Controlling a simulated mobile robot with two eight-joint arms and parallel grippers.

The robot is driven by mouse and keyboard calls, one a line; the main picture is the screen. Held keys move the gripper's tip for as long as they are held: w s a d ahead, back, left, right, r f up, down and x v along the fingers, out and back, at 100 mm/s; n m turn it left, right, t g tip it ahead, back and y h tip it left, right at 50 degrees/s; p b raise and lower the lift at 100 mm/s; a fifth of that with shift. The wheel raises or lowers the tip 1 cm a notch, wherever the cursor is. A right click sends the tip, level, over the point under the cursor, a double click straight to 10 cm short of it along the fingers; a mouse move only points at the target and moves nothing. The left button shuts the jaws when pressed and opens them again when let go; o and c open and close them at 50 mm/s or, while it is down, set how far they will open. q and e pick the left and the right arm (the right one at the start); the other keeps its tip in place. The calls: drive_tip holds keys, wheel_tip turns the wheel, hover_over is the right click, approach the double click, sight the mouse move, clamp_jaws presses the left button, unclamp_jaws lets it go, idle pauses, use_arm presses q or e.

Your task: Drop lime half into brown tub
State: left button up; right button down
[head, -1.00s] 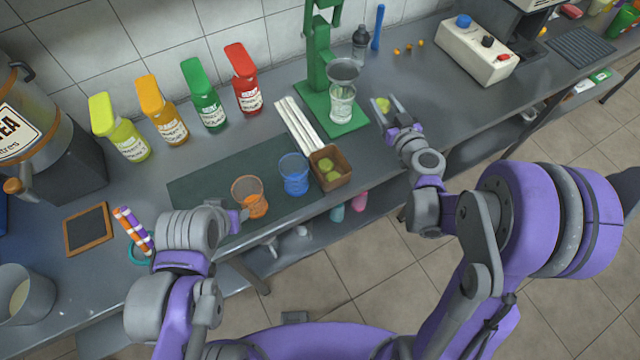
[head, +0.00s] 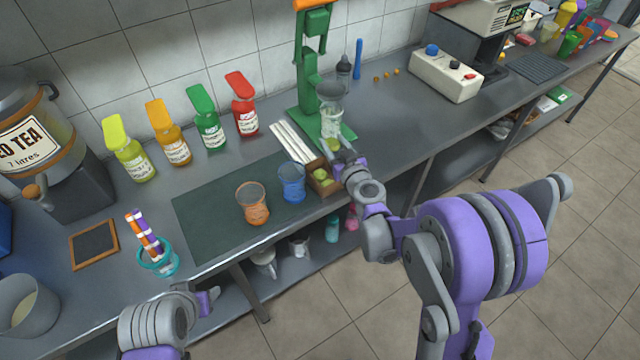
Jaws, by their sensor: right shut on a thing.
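The brown tub (head: 331,188) stands at the front edge of the counter, with green lime pieces in it. My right gripper (head: 337,152) is just above and behind the tub's right side. It is shut on a green lime half (head: 334,144), which shows at its fingertips. My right gripper and wrist hide part of the tub's right side. My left gripper (head: 210,298) is low in the picture, in front of the counter and away from the tub. Its fingers are too small and turned to tell if they are open.
A blue cup (head: 292,183) and an orange cup (head: 253,205) stand left of the tub on a dark mat (head: 205,222). A green press (head: 307,85) with a glass stands behind the tub. White sticks (head: 290,142) lie between.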

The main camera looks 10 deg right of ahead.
use_arm(q)
drive_tip(key=shift+s+f+b, duration=0.3)
drive_tip(key=shift+f+b, duration=0.3)
drive_tip(key=shift+f, duration=0.3)
drive_tip(key=shift+s+f+b, duration=0.3)
drive_tip(key=shift+f+b, duration=0.3)
drive_tip(key=shift+f, duration=0.25)
use_arm(e)
drive_tip(key=shift+f, duration=2.9)
drive_tip(key=shift+c, duration=1.1)
unclamp_jaws()
drive_tip(key=shift+d, duration=0.1)
use_arm(q)
drive_tip(key=shift+r, duration=0.1)
use_arm(e)
drive_tip(key=v, duration=1)
drive_tip(key=shift+s, duration=0.35)
